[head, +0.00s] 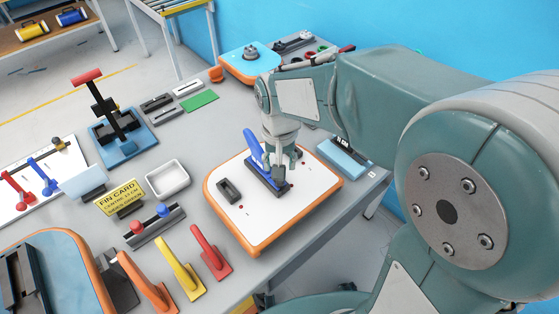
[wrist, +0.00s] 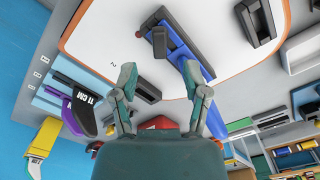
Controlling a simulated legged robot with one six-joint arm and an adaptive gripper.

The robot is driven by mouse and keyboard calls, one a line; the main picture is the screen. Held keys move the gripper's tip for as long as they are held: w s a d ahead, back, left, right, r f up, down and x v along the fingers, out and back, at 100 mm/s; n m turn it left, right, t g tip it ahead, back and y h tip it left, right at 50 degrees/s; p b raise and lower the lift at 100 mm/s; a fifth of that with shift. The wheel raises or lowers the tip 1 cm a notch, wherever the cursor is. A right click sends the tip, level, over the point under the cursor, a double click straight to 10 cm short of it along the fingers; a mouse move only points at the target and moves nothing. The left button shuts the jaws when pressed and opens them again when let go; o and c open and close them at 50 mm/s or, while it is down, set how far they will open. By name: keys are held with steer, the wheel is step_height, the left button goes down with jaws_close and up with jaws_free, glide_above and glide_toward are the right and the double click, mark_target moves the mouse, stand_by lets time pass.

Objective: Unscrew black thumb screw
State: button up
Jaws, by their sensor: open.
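A white board (head: 240,217) with an orange rim lies on the table. A blue fin (head: 254,147) stands in a long black fin box (head: 262,181) on it. In the wrist view, the blue fin (wrist: 188,47) lies along the fin box (wrist: 172,22). A small dark upright piece (wrist: 159,42) at the box's near end looks like the black thumb screw. My gripper (head: 284,168) points down over that end of the box. In the wrist view its fingers (wrist: 158,74) are apart with nothing held, and the dark piece lies just beyond the tips. Contact is unclear.
A black block (head: 229,190) sits on the board's left side. A white tray (head: 167,179), a yellow FIN CARD sign (head: 120,197) and several coloured fins (head: 180,268) stand left of the board. A blue box (head: 344,157) is to its right.

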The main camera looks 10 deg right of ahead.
mark_target(280, 183)
steer(key=shift+f, duration=2.3)
steer(key=shift+c, duration=0.3)
steer(key=c, duration=0.7)
jaws_close()
steer(key=shift+n, duration=1.7)
steer(key=n, duration=0.3)
steer(key=shift+a, duration=0.1)
